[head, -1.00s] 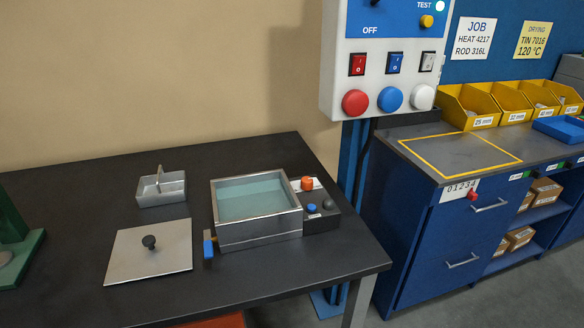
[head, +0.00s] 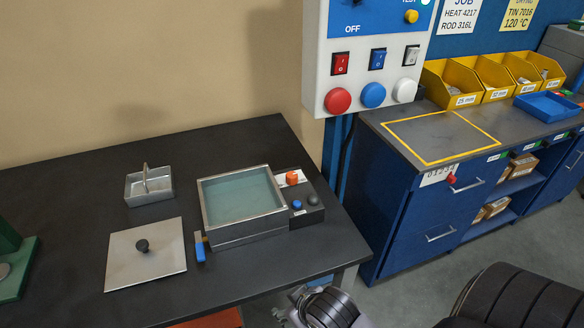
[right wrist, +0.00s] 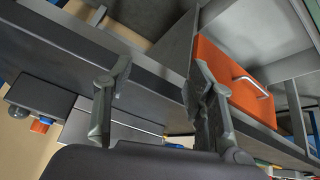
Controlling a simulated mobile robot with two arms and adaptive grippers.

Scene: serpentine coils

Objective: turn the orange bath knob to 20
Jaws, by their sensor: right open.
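The orange bath knob (head: 292,179) sits on the dark control box (head: 309,216) at the right side of the water bath (head: 241,228). A blue knob (head: 297,205) and a grey knob (head: 313,200) are beside it. The scale is too small to read. My right gripper (head: 298,297) is at the bottom of the head view, in front of the table edge and well short of the knob. In the right wrist view its two fingers (right wrist: 156,82) are apart with nothing between them. A small orange knob (right wrist: 46,120) shows there at left. My left gripper is out of view.
A switch panel (head: 367,85) hangs behind. An orange drawer (right wrist: 232,80) is under the table.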

